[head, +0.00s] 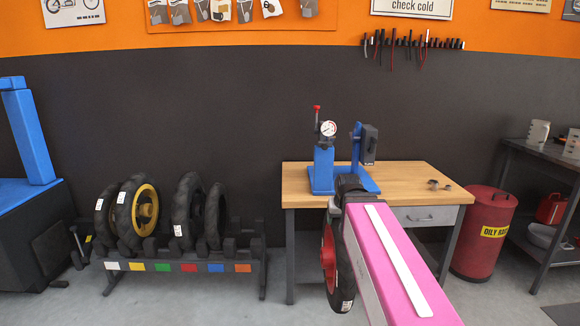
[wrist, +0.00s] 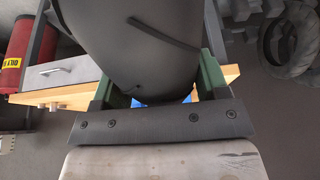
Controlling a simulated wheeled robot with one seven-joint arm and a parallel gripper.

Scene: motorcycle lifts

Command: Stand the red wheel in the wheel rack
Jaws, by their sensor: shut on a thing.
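The red wheel (head: 329,259), a black tyre with a red rim, hangs upright in front of the workbench, partly covered by my pink arm. My gripper (head: 350,192) is at the arm's far end, mostly hidden in the head view. In the wrist view, the green fingers of my gripper (wrist: 157,84) are on either side of the wide black tyre (wrist: 140,40), shut on it. The wheel rack (head: 190,266) stands on the floor to the left, with coloured squares along its front. It holds several tyres, including a yellow-rimmed wheel (head: 143,207). Its right end, by the orange square, looks empty.
The wooden workbench (head: 420,176) with a blue gauge stand (head: 322,170) is just behind the held wheel. A red oily rags bin (head: 484,232) and a dark shelf (head: 545,150) are at right. A blue lift (head: 28,135) is at left. Floor before the rack is clear.

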